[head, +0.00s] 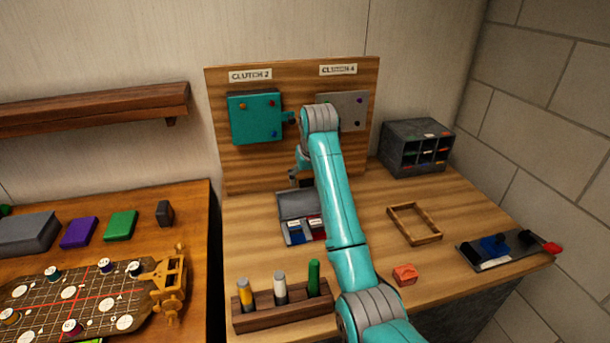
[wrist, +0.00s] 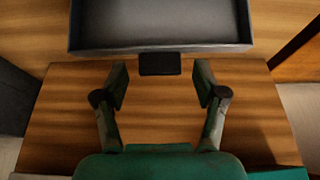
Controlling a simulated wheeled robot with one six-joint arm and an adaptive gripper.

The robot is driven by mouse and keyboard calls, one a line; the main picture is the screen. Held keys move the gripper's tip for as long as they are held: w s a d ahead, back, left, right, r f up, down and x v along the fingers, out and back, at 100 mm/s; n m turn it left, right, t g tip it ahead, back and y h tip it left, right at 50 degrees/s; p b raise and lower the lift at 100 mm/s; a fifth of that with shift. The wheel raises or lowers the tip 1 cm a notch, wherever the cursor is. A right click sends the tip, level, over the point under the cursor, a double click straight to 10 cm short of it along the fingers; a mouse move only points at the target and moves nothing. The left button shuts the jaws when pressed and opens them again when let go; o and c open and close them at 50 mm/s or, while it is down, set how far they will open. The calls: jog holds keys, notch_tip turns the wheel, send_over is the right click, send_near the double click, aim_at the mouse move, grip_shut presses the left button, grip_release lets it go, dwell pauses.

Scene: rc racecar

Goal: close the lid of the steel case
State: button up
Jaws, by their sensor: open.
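The steel case (head: 283,226) stands open on the right-hand bench, with blue and red items inside. Its grey lid (head: 297,204) is raised at the back; my arm partly covers the case. In the wrist view, the shallow grey lid (wrist: 160,25) fills the top, with a black tab (wrist: 160,64) on its near edge. My gripper (wrist: 160,82) is open and empty, with one finger on each side of the tab's line and the tab just ahead of the fingertips. In the head view my gripper (head: 301,168) is behind the case, partly hidden by my arm.
A backboard with a teal box (head: 254,117) and a grey box (head: 351,108) rises behind. A wooden rack (head: 283,314) with several markers stands in front. A wooden frame (head: 414,237), a red block (head: 404,275) and a dark organiser (head: 415,166) are to the right.

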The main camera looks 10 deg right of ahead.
jog(key=shift+w+f, duration=0.1)
jog(key=shift+f, duration=0.1)
grip_shut()
dwell(0.3)
